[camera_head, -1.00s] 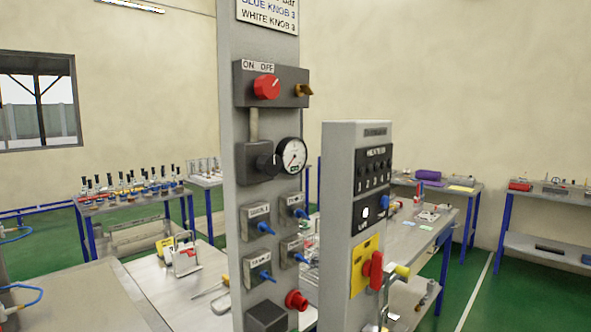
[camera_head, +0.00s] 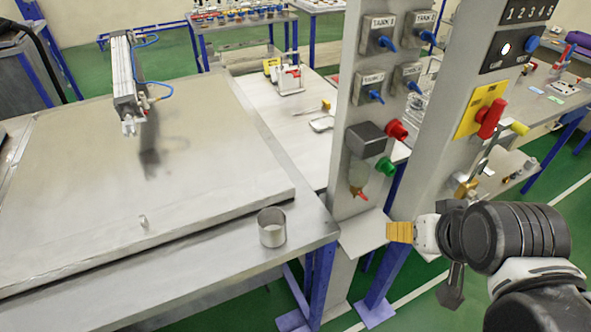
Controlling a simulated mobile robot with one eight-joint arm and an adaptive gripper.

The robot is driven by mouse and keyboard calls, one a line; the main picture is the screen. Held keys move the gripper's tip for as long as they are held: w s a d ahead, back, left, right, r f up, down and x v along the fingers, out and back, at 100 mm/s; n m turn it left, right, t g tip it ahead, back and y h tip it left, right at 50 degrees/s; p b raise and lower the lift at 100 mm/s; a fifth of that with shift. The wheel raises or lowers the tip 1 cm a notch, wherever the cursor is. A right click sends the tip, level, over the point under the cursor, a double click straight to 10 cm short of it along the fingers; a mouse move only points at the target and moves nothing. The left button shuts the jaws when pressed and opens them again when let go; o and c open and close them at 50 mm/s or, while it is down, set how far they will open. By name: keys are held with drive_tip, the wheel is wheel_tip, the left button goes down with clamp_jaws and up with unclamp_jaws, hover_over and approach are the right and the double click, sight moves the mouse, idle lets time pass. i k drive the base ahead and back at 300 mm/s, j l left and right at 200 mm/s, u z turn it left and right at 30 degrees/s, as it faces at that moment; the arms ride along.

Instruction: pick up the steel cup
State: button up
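The steel cup (camera_head: 272,229) is a small grey open-topped cylinder. It stands upright on the front right corner of the metal bench (camera_head: 314,225), just off the right corner of the raised plate. My gripper (camera_head: 405,233) is at the right end of the view, to the right of the cup and clearly apart from it. A yellow ridged piece shows at its tip, and dark parts hang below the wrist. I cannot make out whether its fingers are open or shut.
A large flat metal plate (camera_head: 120,190) with a small knob covers most of the bench. A pneumatic cylinder (camera_head: 123,75) with blue hoses stands over it. Grey control columns (camera_head: 357,130) with knobs rise behind my gripper. A small ledge (camera_head: 362,238) juts out between cup and gripper.

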sight(271, 222)
drive_tip(key=k+j+u, duration=0.2)
drive_tip(key=k+j, duration=0.15)
drive_tip(key=k+j+u, duration=0.2)
drive_tip(key=j, duration=0.3)
drive_tip(key=k+l, duration=0.05)
drive_tip(key=k, duration=0.05)
